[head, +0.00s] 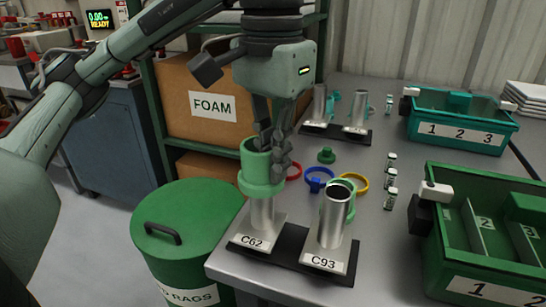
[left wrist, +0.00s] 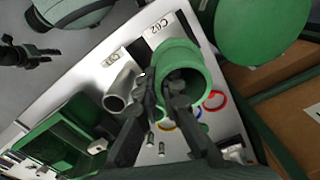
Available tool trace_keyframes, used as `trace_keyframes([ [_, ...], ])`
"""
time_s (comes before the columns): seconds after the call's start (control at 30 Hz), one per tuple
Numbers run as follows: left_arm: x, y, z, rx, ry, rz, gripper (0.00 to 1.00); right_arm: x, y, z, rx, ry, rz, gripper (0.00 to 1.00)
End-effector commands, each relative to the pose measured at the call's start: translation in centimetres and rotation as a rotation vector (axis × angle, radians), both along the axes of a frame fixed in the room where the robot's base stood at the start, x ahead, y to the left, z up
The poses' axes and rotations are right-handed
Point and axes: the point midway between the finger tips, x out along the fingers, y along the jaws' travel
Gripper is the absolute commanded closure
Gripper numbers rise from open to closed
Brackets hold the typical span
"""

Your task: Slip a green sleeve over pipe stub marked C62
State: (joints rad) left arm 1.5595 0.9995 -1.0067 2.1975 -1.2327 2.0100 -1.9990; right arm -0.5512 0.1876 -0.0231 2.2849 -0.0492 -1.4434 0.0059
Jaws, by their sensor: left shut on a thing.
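My left gripper (head: 272,150) is shut on the wall of a green sleeve (head: 259,178), one finger at its rim. The sleeve is roughly upright, flange down, in line with the pipe stub marked C62 (head: 262,214). The stub's lower part shows below the flange; its top is hidden, so I cannot tell how far it is inside. The left wrist view shows the sleeve (left wrist: 178,52) between my left fingers (left wrist: 165,92), by the C62 label (left wrist: 159,25). The bare stub marked C93 (head: 333,217) stands to the right.
A blue ring (head: 319,186), a yellow ring (head: 361,182) and a green cap (head: 326,156) lie behind the stubs. A green rags can (head: 187,225) stands left, below the bench.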

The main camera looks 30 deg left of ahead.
Motion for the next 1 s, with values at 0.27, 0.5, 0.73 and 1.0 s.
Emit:
trace_keyframes([
  [0.27, 0.01, 0.01, -0.78, 0.000, 0.000, 0.000, 1.00, 0.00, 0.00, -0.58, 0.000, 0.000, 0.000, 0.60],
  [0.5, 0.01, 0.01, -0.75, 0.000, 0.000, 0.000, 1.00, 0.00, 0.01, -0.54, 0.000, 0.000, 0.000, 0.60],
  [0.73, 0.01, 0.01, -0.89, 0.000, 0.000, 0.000, 0.90, 0.00, 0.00, -0.64, 0.000, 0.000, 0.000, 0.60],
  [1.0, 0.00, 0.01, -0.92, 0.001, 0.001, 0.000, 0.70, 0.01, 0.01, -0.65, 0.000, 0.000, 0.000, 0.60],
])
